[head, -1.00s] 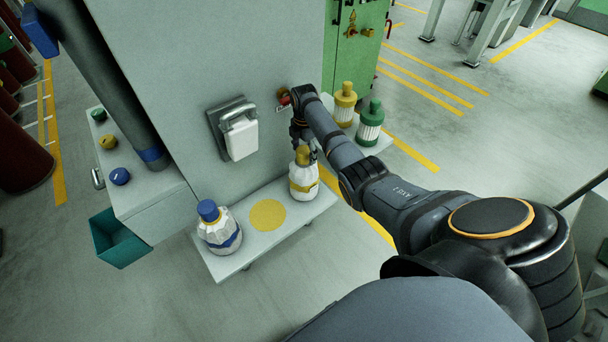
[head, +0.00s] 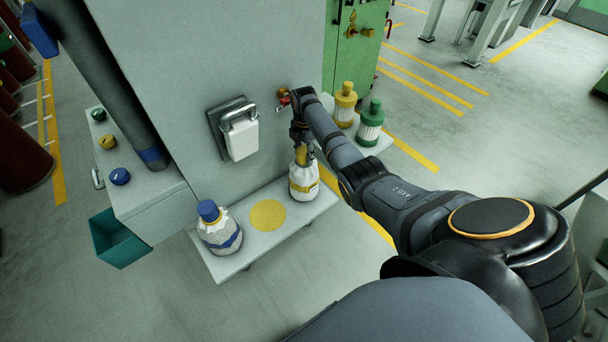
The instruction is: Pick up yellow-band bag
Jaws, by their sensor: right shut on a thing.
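The yellow-band bag (head: 303,182) is white with a yellow band and a yellow top. It stands upright at the right part of the low grey shelf (head: 240,262). My right gripper (head: 302,150) reaches down onto the bag's top from above and is shut on it. The fingertips are small and partly hidden by the bag's top and my arm. I cannot see a gap between the bag and the shelf. My left gripper is out of view.
A blue-capped bag with a blue band (head: 219,230) stands at the shelf's left, beside a bare yellow disc (head: 268,214). A grey panel with a white padlock-shaped fixture (head: 240,137) rises behind. Yellow (head: 345,104) and green (head: 370,122) canisters stand to the right. A teal bin (head: 118,238) hangs at left.

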